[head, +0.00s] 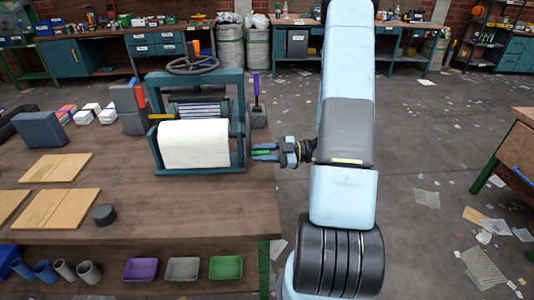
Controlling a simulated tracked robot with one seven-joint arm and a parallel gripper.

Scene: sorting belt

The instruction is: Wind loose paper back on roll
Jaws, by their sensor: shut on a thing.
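The white paper roll (194,144) lies across a teal frame (240,95) on the wooden table. A broad white sheet of paper covers its front and hangs down to the frame's base. A dark wheel-like part (248,128) is at the frame's right side. My gripper (264,154) reaches in from the right, just beside that part. Its blue fingers are shut on a small green piece, which looks like a handle. How this piece joins the frame is too small to tell.
A dark handwheel (193,65) tops the frame. A purple-handled tool (257,98) stands behind it. Wooden boards (56,167) and a black puck (104,214) lie at left. Coloured trays (183,268) sit on the shelf below. Paper scraps litter the open floor at right.

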